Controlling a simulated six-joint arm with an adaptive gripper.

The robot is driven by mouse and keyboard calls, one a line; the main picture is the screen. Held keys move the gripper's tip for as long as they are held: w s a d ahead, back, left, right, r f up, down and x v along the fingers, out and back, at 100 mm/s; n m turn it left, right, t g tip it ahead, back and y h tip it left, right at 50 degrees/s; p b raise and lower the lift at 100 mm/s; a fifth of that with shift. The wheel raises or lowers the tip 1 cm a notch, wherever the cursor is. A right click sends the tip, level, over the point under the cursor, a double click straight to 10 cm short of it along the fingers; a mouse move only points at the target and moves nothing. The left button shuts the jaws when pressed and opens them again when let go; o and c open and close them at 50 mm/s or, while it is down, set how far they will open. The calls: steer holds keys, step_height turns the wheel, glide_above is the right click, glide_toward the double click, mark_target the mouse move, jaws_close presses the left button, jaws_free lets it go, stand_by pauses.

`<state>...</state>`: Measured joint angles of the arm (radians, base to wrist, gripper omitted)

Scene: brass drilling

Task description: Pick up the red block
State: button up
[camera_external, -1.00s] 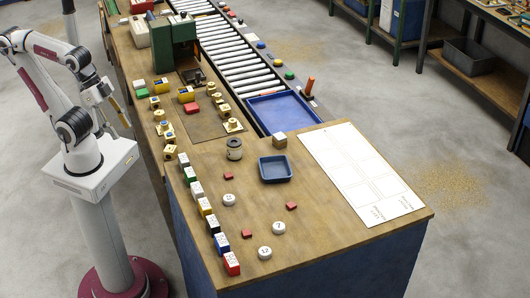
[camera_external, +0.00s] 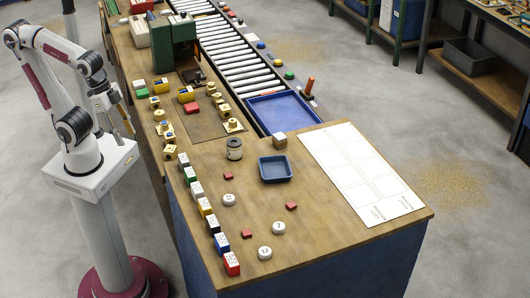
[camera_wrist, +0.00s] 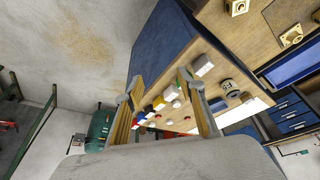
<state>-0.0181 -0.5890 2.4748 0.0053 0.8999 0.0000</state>
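Several red pieces are in the external view. A red cube with a white marked face (camera_external: 231,263) ends the row of coloured cubes at the bench's near corner. Small red blocks lie on the bench top, one left of the blue tray (camera_external: 228,177), one right of centre (camera_external: 291,206) and one lower (camera_external: 247,234). A larger red block (camera_external: 192,107) sits farther back. My gripper (camera_external: 126,124) hangs left of the bench, apart from all of them. In the wrist view my gripper (camera_wrist: 160,82) is open and empty, with the cube row beyond its fingers.
A blue tray (camera_external: 275,169), a grey can (camera_external: 234,149) and numbered white discs (camera_external: 264,253) stand on the bench. Several brass parts (camera_external: 170,152) lie along its left side. A white sheet (camera_external: 361,173) covers the right side. A roller conveyor (camera_external: 235,52) runs behind.

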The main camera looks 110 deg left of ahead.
mark_target(228, 176)
steer(key=w+a+f+n, duration=0.1)
steer(key=w+a+f, duration=0.2)
steer(key=w, duration=0.4)
steer(key=w+a+f+n+g+y, duration=0.1)
steer(key=w+a+f+n, duration=0.1)
steer(key=w, duration=0.5)
steer(key=w+a+f+n+g+y, duration=0.1)
steer(key=w+a+f, duration=0.3)
steer(key=w+f, duration=0.2)
steer(key=shift+w+f+n, duration=0.2)
steer(key=shift+w+n, duration=0.2)
steer(key=shift+w, duration=0.55)
steer(key=w, duration=0.2)
steer(key=w+n, duration=0.1)
steer(key=shift+w+a+f+y, duration=0.15)
steer(key=shift+a+f+y, duration=0.15)
steer(key=shift+a+f, duration=0.1)
steer(key=w+n, duration=0.1)
steer(key=w+r+n, duration=0.1)
steer(key=w+r+n+t, duration=0.1)
steer(key=shift+w+a+y, duration=0.3)
steer(key=shift+w+a, duration=0.05)
steer(key=shift+a, duration=0.05)
steer(key=shift+f, duration=0.1)
steer(key=shift+x, duration=1.25)
steer(key=shift+a, duration=0.1)
